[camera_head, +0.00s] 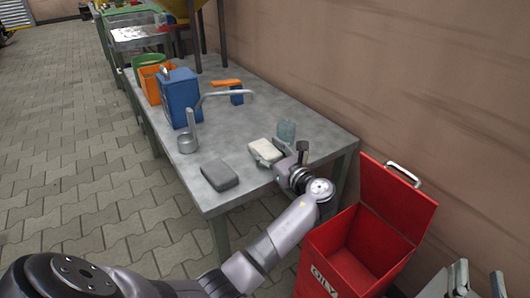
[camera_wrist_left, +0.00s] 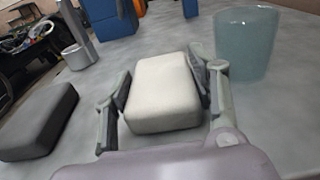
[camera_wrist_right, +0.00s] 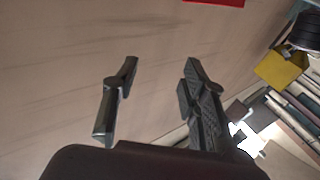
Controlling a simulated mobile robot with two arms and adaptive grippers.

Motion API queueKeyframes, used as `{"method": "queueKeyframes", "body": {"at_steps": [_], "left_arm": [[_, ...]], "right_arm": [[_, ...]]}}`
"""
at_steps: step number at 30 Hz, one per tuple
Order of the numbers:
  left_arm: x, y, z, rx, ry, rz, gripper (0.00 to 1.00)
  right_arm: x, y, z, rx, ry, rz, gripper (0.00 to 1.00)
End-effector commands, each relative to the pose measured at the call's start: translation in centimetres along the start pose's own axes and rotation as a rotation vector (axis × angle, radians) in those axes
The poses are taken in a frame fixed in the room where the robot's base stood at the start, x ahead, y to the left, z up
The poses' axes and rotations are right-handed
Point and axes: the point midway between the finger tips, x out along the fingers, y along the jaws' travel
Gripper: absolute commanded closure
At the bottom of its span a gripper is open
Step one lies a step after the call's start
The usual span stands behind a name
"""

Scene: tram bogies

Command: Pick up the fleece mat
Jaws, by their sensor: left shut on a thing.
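The fleece mat (camera_head: 264,150) looks like a thick cream-white pad with rounded edges, near the front right of the grey metal table (camera_head: 262,105). My left gripper (camera_wrist_left: 161,85) has its fingers on the two sides of the mat (camera_wrist_left: 162,100) and is shut on it. The mat appears to be at or just above the table top; I cannot tell whether it touches. My right gripper (camera_wrist_right: 155,85) is open and empty, facing the wall. It also shows at the bottom right of the head view (camera_head: 476,282).
A dark grey pad (camera_head: 219,175) lies left of the mat. A translucent bluish cup (camera_head: 286,131) stands close behind it. A ladle-like metal vessel (camera_head: 188,142), a blue can (camera_head: 178,97) and an orange-handled item (camera_head: 228,86) stand farther back. An open red bin (camera_head: 335,257) is right of the table.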

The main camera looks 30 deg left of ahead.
Motion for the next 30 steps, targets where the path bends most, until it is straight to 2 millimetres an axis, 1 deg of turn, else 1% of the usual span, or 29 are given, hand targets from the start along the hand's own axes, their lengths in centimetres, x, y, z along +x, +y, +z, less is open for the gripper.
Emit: {"method": "queueKeyframes", "body": {"at_steps": [1, 8, 15, 20, 26, 30], "left_arm": [[0.0, 0.0, 0.0, 0.0, 0.0, 0.0, 0.56], [0.0, 0.0, 0.0, 0.0, 0.0, 0.0, 0.71], [0.0, 0.0, 0.0, 0.0, 0.0, 0.0, 0.71], [0.0, 0.0, 0.4, -0.001, 0.0, 0.0, 0.71], [-0.1, 0.0, 1.8, -0.003, -0.001, 0.0, 0.71], [-0.2, 0.0, 3.4, -0.003, -0.001, 0.0, 0.71]], "right_arm": [[0.0, 0.0, 0.0, 0.0, 0.0, 0.0, 0.6], [0.0, 0.0, 0.0, 0.0, -0.001, 0.0, 0.6], [0.0, 0.0, 0.0, 0.001, -0.001, 0.0, 0.6], [0.0, 0.0, 0.2, 0.0, -0.021, 0.0, 0.6], [-0.4, 0.4, 2.6, -0.004, -0.156, 0.007, 0.6], [-1.4, 0.8, 5.1, -0.006, -0.301, 0.017, 0.6]]}}
